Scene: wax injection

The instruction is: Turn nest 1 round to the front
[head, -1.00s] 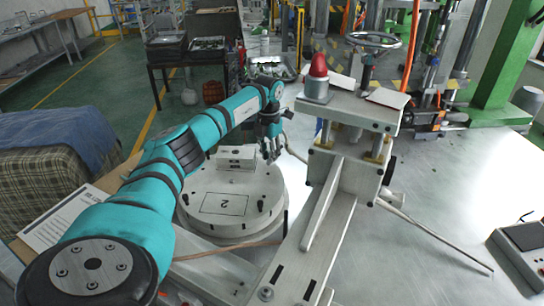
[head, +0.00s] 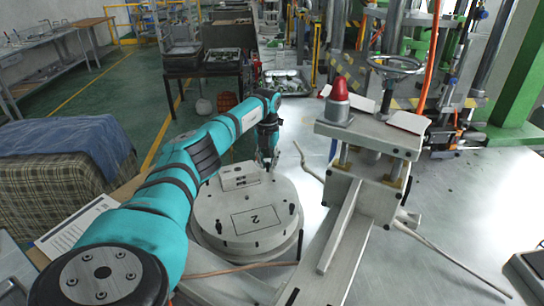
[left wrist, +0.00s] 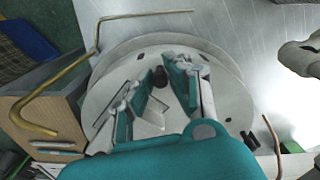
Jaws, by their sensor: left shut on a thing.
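The round grey turntable (head: 272,232) stands in the middle of the head view, with a framed plate marked "2" (head: 254,219) toward the front. A pale block (head: 240,177) sits on its far side; no number 1 is readable. Black pegs stand near the rim, one at the front left (head: 219,227) and one at the right (head: 291,209). My left gripper (head: 268,163) reaches down at the turntable's far right edge. In the left wrist view its fingers close around a black peg (left wrist: 159,76) on the disc (left wrist: 228,100). My right gripper is out of view.
A pale press stand with a red dome (head: 340,89) rises right of the turntable, its sloping bar close to the disc. A bent brass rod (left wrist: 40,112) shows in the left wrist view.

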